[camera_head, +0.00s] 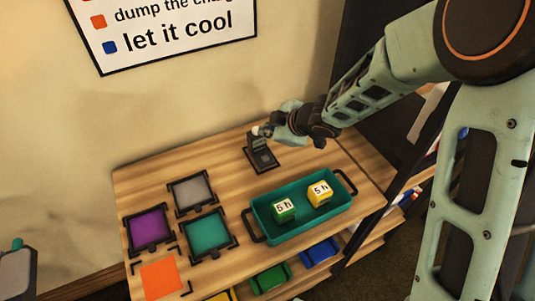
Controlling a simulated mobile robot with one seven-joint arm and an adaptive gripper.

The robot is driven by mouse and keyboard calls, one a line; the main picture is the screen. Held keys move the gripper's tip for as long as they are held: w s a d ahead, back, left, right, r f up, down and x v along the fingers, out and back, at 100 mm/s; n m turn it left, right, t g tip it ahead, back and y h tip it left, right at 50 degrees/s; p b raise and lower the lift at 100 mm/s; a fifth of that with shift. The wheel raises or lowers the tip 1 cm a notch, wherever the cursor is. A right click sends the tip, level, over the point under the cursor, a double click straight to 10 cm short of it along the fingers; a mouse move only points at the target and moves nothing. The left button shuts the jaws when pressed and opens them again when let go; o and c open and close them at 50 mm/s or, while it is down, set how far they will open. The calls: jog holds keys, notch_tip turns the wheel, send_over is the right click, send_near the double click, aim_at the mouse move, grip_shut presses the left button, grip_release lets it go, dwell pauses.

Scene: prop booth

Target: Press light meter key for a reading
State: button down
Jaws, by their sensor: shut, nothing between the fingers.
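The light meter (263,157) appears to be the small dark device standing on the wooden table near its back edge, with a flat base and an upright back part. Its key is too small to make out. My gripper (262,131) is shut and empty, at the upper part of the device. The fingertips overlap its top in the view, and I cannot tell whether they touch it.
A teal tray (256,224) with a green block (284,210) and a yellow block (320,193) stands in front. Framed purple (149,229), grey (191,192) and teal (207,233) squares and an orange square (160,278) lie left. A sign (170,30) hangs behind.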

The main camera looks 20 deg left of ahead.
aim_at(266, 159)
jog(key=shift+f, duration=0.1)
notch_tip(266, 159, down, 9)
jog(key=b, duration=0.8)
jog(key=shift+b, duration=0.3)
dwell(0.9)
jog(key=shift+f+b, duration=0.25)
jog(key=shift+b, duration=0.05)
jog(key=shift+f+b, duration=0.4)
dwell(0.6)
dwell(0.4)
jog(key=shift+r+p, duration=0.85)
jog(key=shift+p, duration=0.05)
